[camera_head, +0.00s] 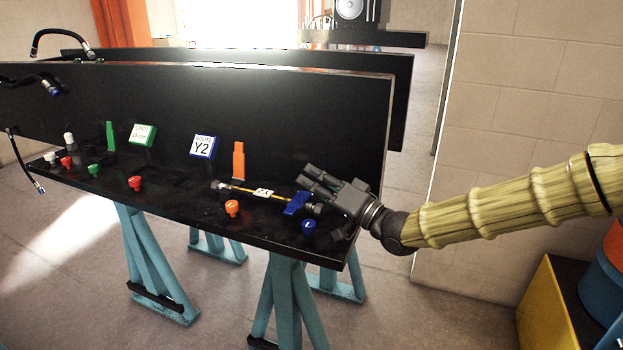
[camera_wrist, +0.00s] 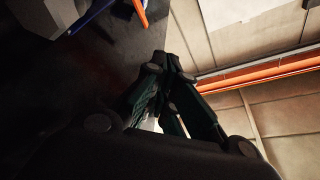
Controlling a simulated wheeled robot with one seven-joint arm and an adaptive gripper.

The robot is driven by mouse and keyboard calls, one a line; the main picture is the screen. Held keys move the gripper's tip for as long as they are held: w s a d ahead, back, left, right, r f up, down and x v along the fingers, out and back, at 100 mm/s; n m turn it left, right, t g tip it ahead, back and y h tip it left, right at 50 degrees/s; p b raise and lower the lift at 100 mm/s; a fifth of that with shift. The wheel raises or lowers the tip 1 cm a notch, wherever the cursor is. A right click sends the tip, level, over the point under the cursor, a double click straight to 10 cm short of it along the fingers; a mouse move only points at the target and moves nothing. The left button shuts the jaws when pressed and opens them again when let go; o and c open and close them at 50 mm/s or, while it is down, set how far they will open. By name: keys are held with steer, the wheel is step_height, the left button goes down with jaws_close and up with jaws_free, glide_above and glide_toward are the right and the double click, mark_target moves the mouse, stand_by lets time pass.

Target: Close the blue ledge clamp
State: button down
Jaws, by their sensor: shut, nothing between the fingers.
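In the wrist view the shut fingers (camera_wrist: 172,66) fill the middle, with a blue strip (camera_wrist: 92,16) at the top left that I cannot name for sure. A blue knob (camera_head: 308,226) stands in front of the clamp.
An orange upright clamp (camera_head: 239,160) and a green one (camera_head: 110,136) stand along the ledge (camera_head: 180,205). Red, green, orange and white knobs line its front. A black panel (camera_head: 300,110) rises behind. Tiled wall (camera_head: 540,90) is at the right, with a yellow box (camera_head: 545,300) below.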

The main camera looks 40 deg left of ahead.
steer(key=d+f, duration=0.1)
steer(key=d, duration=0.2)
steer(key=w+d+f, duration=0.1)
steer(key=d, duration=0.2)
steer(key=w+d+f, duration=0.1)
steer(key=d, duration=0.2)
steer(key=shift+w+f, duration=0.15)
